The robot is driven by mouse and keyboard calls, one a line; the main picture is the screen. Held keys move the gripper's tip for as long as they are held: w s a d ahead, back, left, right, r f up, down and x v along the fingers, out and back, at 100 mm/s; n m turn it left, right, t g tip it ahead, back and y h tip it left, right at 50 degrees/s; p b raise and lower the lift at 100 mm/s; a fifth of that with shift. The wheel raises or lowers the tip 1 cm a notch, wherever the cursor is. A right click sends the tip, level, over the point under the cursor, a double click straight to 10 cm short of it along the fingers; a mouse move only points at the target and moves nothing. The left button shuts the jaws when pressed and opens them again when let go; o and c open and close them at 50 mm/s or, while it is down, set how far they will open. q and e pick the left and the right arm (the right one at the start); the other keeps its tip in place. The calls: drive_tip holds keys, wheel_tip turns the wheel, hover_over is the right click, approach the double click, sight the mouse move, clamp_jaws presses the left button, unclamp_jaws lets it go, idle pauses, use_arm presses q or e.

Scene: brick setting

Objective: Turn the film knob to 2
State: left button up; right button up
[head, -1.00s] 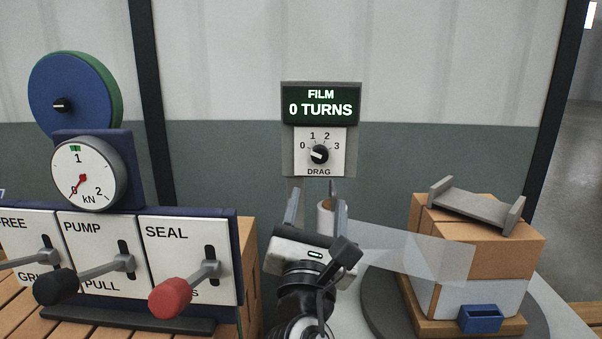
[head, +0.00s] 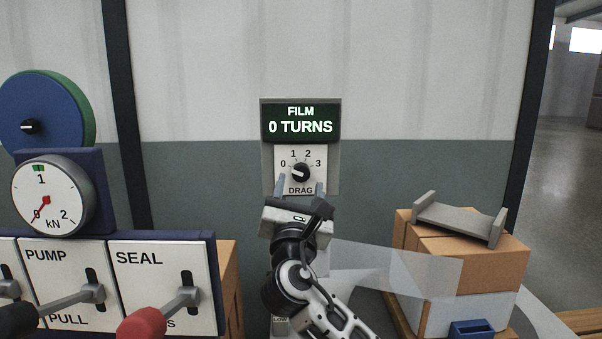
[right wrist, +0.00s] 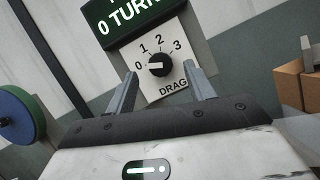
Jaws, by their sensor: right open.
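The film knob (head: 300,173) is a small black dial with a white pointer on a white plate marked 0, 1, 2, 3 and DRAG. It also shows in the right wrist view (right wrist: 159,65), where its pointer is toward 0. A green-lit display (head: 300,121) above it reads FILM 0 TURNS. My right gripper (head: 300,186) is open and empty just below the knob in the head view. In the right wrist view its two fingers (right wrist: 163,80) point toward the plate, one on each side below the knob, apart from it. My left gripper is not in view.
Left of the knob stand a round kN gauge (head: 53,196) and a panel with PUMP and SEAL levers, one with a red grip (head: 142,324). A blue and green disc (head: 45,110) is above. Wrapped cartons (head: 470,262) stand at right.

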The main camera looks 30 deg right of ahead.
sight(301, 174)
drive_tip(key=x, duration=0.2)
drive_tip(key=shift+w+d+r, duration=0.15)
drive_tip(key=shift+w, duration=0.05)
drive_tip(key=shift+w+d+r, duration=0.15)
drive_tip(key=shift+w+d, duration=0.2)
drive_tip(key=shift+w, duration=0.05)
drive_tip(key=c, duration=1)
drive_tip(key=shift+o, duration=0.2)
